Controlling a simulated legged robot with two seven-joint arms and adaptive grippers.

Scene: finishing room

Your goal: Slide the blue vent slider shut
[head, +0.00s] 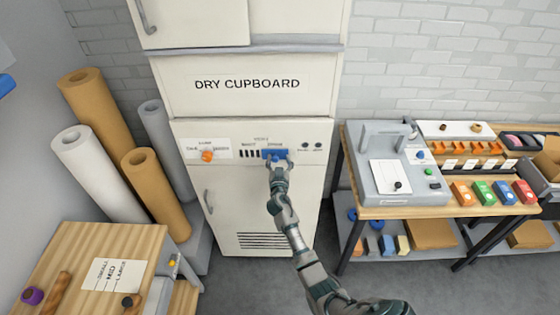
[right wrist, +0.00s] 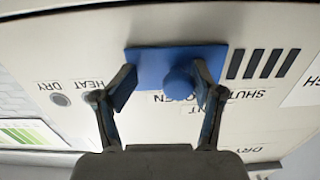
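The blue vent slider (head: 267,154) is on the panel of the dry cupboard (head: 183,93), at the right end of a row of dark vent slots (head: 247,153). The slots are uncovered. In the right wrist view the slider (right wrist: 150,62) has a round blue knob (right wrist: 178,86) and sits by the word OPEN, with SHUT beside the bare slots (right wrist: 263,63). My right gripper (head: 277,161) is at the slider. In the right wrist view its fingers (right wrist: 168,88) are apart, with the knob between them, nearer the right finger. My left gripper is not in view.
An orange knob (head: 207,156) is left of the vent on the same panel. Tall rolls (head: 98,165) stand at left, behind a wooden table (head: 60,260). A workbench (head: 400,212) with a grey machine (head: 370,185) and coloured boxes is at right.

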